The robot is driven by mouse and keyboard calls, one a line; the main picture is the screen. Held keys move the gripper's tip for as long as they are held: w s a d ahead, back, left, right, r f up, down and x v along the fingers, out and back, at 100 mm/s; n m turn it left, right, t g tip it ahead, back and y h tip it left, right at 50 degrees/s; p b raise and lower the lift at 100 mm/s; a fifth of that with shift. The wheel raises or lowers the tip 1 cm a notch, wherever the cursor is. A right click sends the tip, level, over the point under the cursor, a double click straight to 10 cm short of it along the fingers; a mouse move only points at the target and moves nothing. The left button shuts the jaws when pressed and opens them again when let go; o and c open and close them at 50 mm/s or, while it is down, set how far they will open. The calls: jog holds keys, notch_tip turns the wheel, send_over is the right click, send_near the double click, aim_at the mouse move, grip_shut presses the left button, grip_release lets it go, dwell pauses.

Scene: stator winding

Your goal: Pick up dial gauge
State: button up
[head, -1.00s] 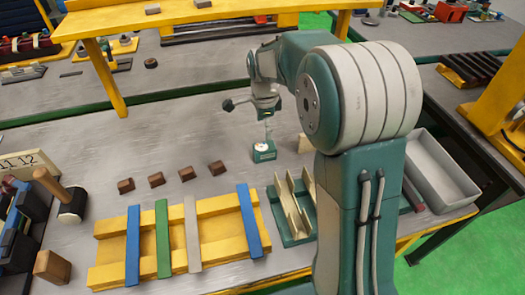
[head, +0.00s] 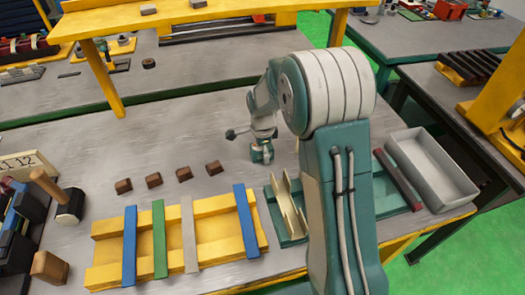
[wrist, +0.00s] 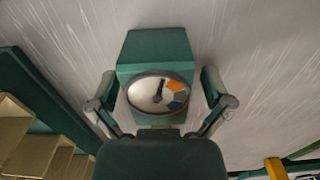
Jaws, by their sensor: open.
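The dial gauge is a green block with a round white dial, a dark pointer and orange and blue-grey segments. It stands on the grey bench, and the wrist view shows its dial (wrist: 158,93) and block (wrist: 156,48) up close. In the head view the gauge (head: 262,156) is mostly covered by my gripper (head: 262,143), which is over it. In the wrist view my gripper (wrist: 157,108) is open, with one finger on each side of the dial. Contact between fingers and gauge cannot be told.
A green fixture with cream rails (head: 290,205) stands close by at the front right. Several brown blocks (head: 184,173) lie to the left. A yellow frame with coloured bars (head: 213,222) is in front. A grey bin (head: 432,168) stands right. Bench behind the gauge is clear.

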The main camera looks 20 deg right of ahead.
jog(key=shift+a, duration=0.25)
jog(key=c, duration=1.2)
jog(key=shift+c, duration=0.2)
